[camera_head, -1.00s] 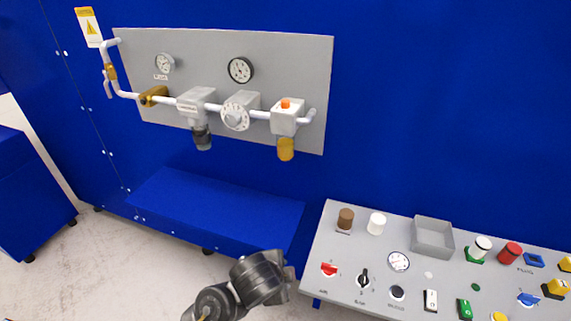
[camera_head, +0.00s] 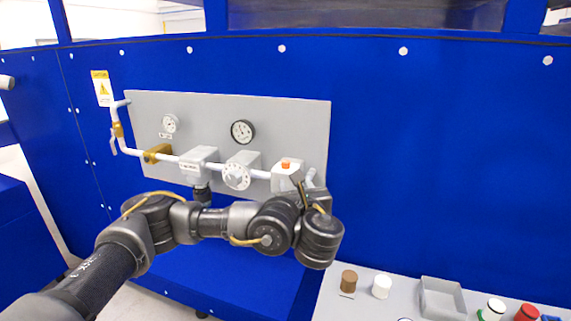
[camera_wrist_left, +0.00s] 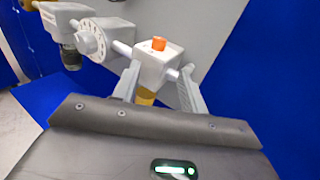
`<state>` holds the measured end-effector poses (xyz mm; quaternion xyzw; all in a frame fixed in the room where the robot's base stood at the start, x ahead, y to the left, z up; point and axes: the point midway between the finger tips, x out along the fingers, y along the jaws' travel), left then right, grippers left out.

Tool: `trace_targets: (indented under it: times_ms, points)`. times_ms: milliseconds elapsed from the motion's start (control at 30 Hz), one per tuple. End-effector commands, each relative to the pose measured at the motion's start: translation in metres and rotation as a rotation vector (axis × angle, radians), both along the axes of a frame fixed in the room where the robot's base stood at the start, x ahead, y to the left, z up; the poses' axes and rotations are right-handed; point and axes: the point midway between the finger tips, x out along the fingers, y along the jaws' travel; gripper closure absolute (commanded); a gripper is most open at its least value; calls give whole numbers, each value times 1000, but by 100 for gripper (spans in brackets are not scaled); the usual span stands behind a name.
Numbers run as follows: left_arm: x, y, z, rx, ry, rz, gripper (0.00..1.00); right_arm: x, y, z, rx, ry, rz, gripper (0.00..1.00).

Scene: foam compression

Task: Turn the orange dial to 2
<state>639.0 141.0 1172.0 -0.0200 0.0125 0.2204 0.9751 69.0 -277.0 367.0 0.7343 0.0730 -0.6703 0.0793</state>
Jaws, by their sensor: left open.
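The small orange dial (camera_head: 285,163) sits on top of a white block (camera_head: 281,178) at the right end of the pipe run on the grey wall panel. In the left wrist view the dial (camera_wrist_left: 159,44) is ahead, near top centre, on the white block (camera_wrist_left: 156,64). My left gripper (camera_head: 308,183) is just right of the block in the head view. In the wrist view its two fingers (camera_wrist_left: 158,82) are open, pointing at the block, with the dial beyond and between them. I see no contact with the dial. Dial markings are too small to read. My right gripper is not in view.
The grey panel (camera_head: 210,112) also carries two gauges, pipes and a white numbered dial (camera_head: 236,177) left of the block. A control panel with a grey tray (camera_head: 442,298) and knobs lies at lower right. The blue wall at right is clear.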

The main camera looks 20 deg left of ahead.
Motion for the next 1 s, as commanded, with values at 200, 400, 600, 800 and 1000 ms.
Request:
trace_targets:
  times_ms: [200, 400, 600, 800, 1000]
  points:
    - [3, 5, 12, 50, -16, 17, 57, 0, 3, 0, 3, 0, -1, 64]
    - [9, 5, 10, 45, -19, 15, 57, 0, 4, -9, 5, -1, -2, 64]
    - [23, 13, 6, 43, -17, 16, 57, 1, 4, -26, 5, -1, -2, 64]
    - [56, 32, 7, 45, -19, 20, 57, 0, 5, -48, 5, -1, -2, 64]
    - [85, 45, 8, 46, -17, 17, 57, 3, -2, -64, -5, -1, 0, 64]
